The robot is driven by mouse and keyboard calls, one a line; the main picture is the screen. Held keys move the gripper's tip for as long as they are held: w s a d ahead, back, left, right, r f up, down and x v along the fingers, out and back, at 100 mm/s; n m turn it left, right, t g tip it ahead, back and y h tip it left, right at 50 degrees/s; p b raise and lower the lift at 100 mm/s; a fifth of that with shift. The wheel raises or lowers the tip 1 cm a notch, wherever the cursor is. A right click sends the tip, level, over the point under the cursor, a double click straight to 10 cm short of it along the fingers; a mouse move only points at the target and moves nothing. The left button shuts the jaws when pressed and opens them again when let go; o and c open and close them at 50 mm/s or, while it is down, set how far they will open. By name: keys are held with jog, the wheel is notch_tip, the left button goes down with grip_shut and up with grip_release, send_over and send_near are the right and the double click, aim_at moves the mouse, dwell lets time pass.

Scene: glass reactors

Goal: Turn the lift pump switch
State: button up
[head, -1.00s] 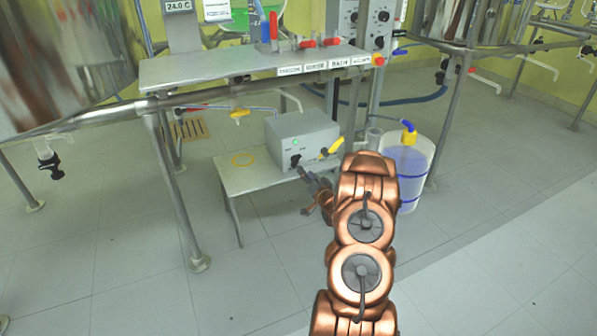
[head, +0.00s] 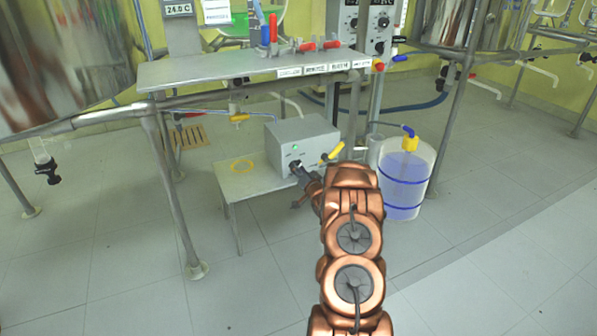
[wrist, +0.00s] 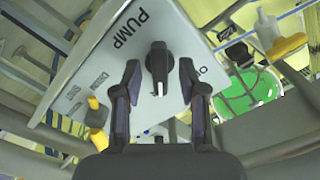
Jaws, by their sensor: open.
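The lift pump switch is a black knob (wrist: 159,62) on a light grey panel marked PUMP in the wrist view. In the head view the pump box (head: 312,134) is a grey box with a small green light, standing on a low table. My gripper (wrist: 160,75) is open, with one dark finger on each side of the knob. I cannot tell whether either finger touches it. In the head view my gripper (head: 297,168) is at the box's front face and hides the knob there.
A yellow-handled valve (head: 332,152) is right of my gripper. A bucket of blue liquid (head: 405,182) stands to the right. A steel bench (head: 200,72) with legs stands over the box.

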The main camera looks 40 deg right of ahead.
jog(key=shift+c, duration=0.4)
grip_shut()
jog(key=shift+p, duration=0.35)
jog(key=n+p, duration=0.9)
jog(key=n, duration=0.2)
jog(key=shift+n+p, duration=0.3)
jog(key=shift+p, duration=0.1)
jog(key=shift+o, duration=0.4)
grip_release()
